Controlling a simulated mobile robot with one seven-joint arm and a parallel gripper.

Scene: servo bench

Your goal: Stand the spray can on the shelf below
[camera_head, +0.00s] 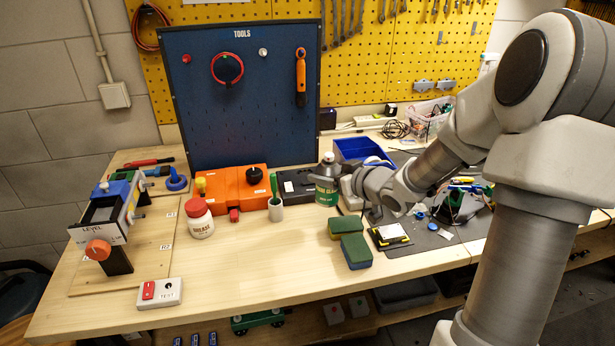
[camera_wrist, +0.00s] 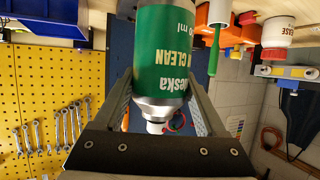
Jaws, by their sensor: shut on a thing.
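The spray can (camera_head: 327,192), with a green label and grey top, is upright above or on the back of the bench; I cannot tell whether its base touches. My gripper (camera_head: 331,174) is shut on its upper part. In the wrist view the spray can (camera_wrist: 165,55) appears upside down, between both fingers of my gripper (camera_wrist: 163,98). The lower shelf (camera_head: 296,327) shows only in part under the bench's front edge; the bench top hides its rear.
On the shelf are a green toy vehicle (camera_head: 258,320), small switch boxes (camera_head: 334,314) and a grey bin (camera_head: 405,293). Green sponges (camera_head: 355,250), a white cup (camera_head: 275,210) and an orange case (camera_head: 235,188) stand near the can. The bench's front middle is clear.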

